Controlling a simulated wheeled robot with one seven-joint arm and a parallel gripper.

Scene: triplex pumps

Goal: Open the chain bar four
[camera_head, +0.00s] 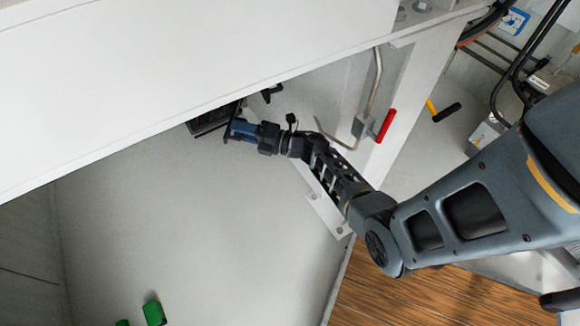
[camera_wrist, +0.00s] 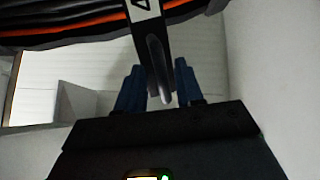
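In the wrist view, a dark bar with a white label bearing a "4" (camera_wrist: 144,8) comes down from the top centre. Its lower end is a grey, rounded metal tip (camera_wrist: 160,75). My gripper (camera_wrist: 158,85) has its two blue fingers apart, one on each side of this tip. The tip appears to be between the fingers, with gaps visible on both sides. I cannot tell its exact depth. In the head view, my gripper (camera_head: 232,127) is under the edge of a large white panel, and the numbered bar cannot be made out there.
The white panel (camera_head: 150,70) overhangs my gripper. A black object (camera_head: 208,120) is partly hidden beneath it. A red-handled lever (camera_head: 385,126) stands right of my forearm. Black and orange cables (camera_wrist: 60,28) cross the wrist view's top left. A pale wall (camera_wrist: 275,80) is at right.

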